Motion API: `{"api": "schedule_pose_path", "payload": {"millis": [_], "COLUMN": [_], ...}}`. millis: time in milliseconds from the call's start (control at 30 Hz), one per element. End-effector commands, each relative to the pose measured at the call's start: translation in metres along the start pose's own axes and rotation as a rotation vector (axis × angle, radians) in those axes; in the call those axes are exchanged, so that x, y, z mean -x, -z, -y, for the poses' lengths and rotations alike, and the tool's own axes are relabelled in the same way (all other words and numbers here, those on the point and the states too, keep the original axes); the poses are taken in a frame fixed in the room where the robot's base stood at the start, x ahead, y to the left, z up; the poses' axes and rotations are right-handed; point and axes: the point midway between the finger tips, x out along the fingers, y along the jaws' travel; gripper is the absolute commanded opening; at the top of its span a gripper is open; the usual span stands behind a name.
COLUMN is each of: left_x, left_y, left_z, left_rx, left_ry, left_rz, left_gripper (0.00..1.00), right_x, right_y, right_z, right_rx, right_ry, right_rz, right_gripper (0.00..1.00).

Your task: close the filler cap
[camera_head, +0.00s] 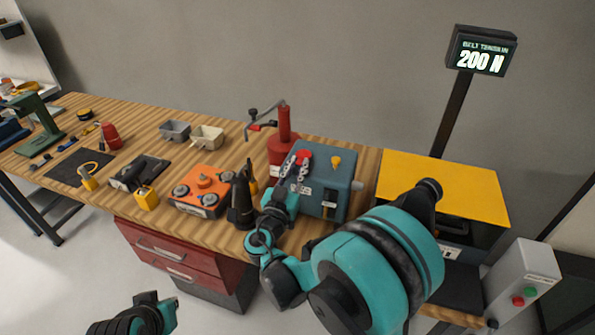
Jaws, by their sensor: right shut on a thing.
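The blue-grey gearbox (326,182) stands on the right part of the wooden bench. A red cap (304,154), which looks like the filler cap, is on its top left. A yellow plug (336,161) stands on top to its right. My right gripper (294,166) reaches over the gearbox's left edge and is shut at the red cap; the fingers partly hide the contact, and I cannot tell whether the cap is fully seated. My left arm's end (160,308) is low at the bottom left, away from the bench, and its fingers are unclear.
A red oil can (284,140) stands close behind the gearbox's left, and a black funnel (241,205) stands before it. An orange device (202,190) lies farther left. A yellow-topped housing (450,182) and a display reading 200 N (482,55) are to the right.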

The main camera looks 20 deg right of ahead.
Motion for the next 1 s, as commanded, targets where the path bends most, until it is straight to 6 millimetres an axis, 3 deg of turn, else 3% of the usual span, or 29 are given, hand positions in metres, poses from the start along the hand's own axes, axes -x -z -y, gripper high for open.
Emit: {"api": "schedule_pose_path", "payload": {"millis": [233, 267, 333, 733, 1000], "left_x": [0.001, 0.001, 0.001, 0.001, 0.001], "left_y": [0.001, 0.001, 0.001, 0.001, 0.001], "left_z": [0.0, 0.0, 0.0, 0.0, 0.0], "left_rx": [0.0, 0.0, 0.0, 0.0, 0.0], "left_ry": [0.0, 0.0, 0.0, 0.0, 0.0], "left_rz": [0.0, 0.0, 0.0, 0.0, 0.0], "left_gripper": [0.0, 0.0, 0.0, 0.0, 0.0], "right_x": [0.0, 0.0, 0.0, 0.008, 0.062], "right_y": [0.0, 0.0, 0.0, 0.0, 0.0], "right_z": [0.0, 0.0, 0.0, 0.001, 0.002], "right_rx": [-0.003, -0.003, -0.003, -0.003, -0.004], "right_ry": [0.0, 0.0, 0.0, 0.002, 0.006], "right_rz": [0.003, 0.003, 0.003, 0.003, 0.003], "right_gripper": [0.0, 0.22, 0.38, 0.38, 0.38]}}
